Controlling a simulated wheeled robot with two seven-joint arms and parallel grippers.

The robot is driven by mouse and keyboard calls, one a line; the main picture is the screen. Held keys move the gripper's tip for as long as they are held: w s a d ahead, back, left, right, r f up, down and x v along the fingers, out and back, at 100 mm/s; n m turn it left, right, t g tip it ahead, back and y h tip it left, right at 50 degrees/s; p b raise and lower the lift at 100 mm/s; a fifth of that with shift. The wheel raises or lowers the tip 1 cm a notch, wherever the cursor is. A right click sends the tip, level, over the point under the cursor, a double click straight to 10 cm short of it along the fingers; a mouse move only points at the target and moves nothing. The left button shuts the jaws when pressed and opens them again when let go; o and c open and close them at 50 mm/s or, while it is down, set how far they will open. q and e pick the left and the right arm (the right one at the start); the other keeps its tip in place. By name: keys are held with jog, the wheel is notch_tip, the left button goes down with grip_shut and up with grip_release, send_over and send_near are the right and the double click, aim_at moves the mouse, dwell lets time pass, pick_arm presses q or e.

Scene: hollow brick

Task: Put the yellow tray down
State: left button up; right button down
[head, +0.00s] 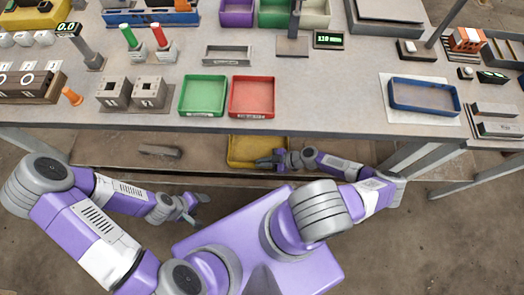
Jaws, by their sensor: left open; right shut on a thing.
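The yellow tray (239,151) shows just below the front edge of the workbench, over the lower shelf. Its far part is hidden by the tabletop. My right gripper (268,161) reaches in from the right and is shut on the tray's right side; the fingertips are small and partly hard to make out. I cannot tell whether the tray touches the shelf or hangs above it. My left gripper (196,209) is open and empty, in front of the bench, left of and nearer than the tray.
The workbench (330,105) carries a green tray (204,95), a red tray (252,97) and a blue tray (424,96) on a white mat. Two hollow bricks (130,92) stand at the left. The lower shelf (120,152) looks mostly bare; a grey item (160,151) lies there.

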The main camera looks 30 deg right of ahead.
notch_tip(320, 180, down, 2)
jog(key=shift+f, duration=0.1)
jog(key=c, duration=1.2)
grip_release()
jog(key=shift+d+r, duration=0.1)
jog(key=shift+r, duration=0.1)
jog(key=p+v, duration=0.1)
jog(key=v, duration=1.1)
jog(key=shift+s+f, duration=0.1)
